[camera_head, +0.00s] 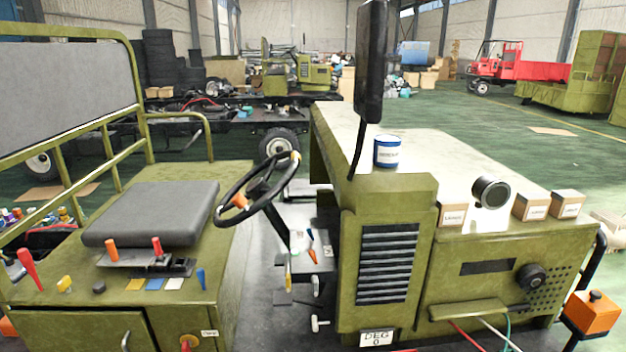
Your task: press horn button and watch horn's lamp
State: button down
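An olive-green vehicle chassis fills the foreground, with a seat box at left and a hood (450,160) at right. I cannot tell for sure which part is the horn button. A red-and-yellow knob (188,342) sits low on the seat box front, beside a small white label (209,333) too small to read surely. A round black-rimmed part (490,192) rests on the hood edge. No lit lamp is clear. My gripper is not in view.
The steering wheel (256,187), the grey seat (152,213), several coloured levers and a tall black mirror (370,62) stand in front. A blue can (387,152) and small cartons (531,206) sit on the hood. Green floor (450,108) is open behind.

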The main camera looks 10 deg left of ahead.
aim_at(99, 287)
jog(key=k+j, duration=0.1)
jog(key=j, duration=0.3)
jog(key=k+j+z, duration=0.1)
jog(key=j, duration=0.35)
jog(key=k+j, duration=0.1)
jog(key=j, duration=0.3)
jog(key=k+j+z, duration=0.1)
jog(key=j, duration=0.35)
jog(key=k+j, duration=0.15)
jog(key=j, duration=0.25)
jog(key=k+j+z, duration=0.1)
jog(key=j, duration=0.7)
jog(key=k+j+z, duration=0.1)
jog(key=j, duration=0.3)
jog(key=k+j, duration=0.15)
jog(key=j, duration=0.6)
jog(key=k+j+z, duration=0.1)
jog(key=j, duration=0.3)
jog(key=k, duration=0.05)
